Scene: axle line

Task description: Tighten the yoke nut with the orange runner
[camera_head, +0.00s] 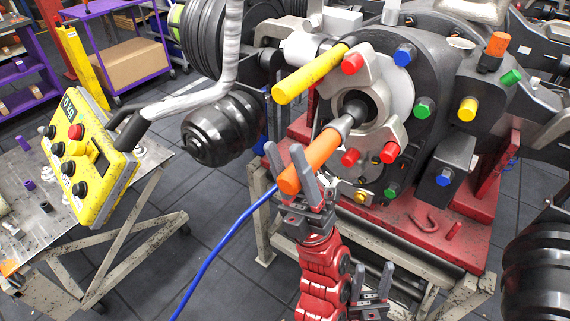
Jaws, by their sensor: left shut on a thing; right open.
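The orange runner (318,154) is a slim orange cylinder with a grey nose and a blue hose (228,240). My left gripper (300,170) is shut on its rear part. The runner points up and right, and its dark tip is at the centre of the pale metal yoke (393,83) on the dark axle housing. The yoke nut is not clearly seen there; I cannot tell whether the tip sits on it. My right gripper (373,285) is open and empty, low in the view, below the red stand.
Coloured caps, such as a green one (424,107), stick out around the yoke. A yellow cylinder (310,74) juts out at its upper left. A yellow control box (88,158) hangs over a metal table (150,168) at left. The red stand (408,230) holds the housing.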

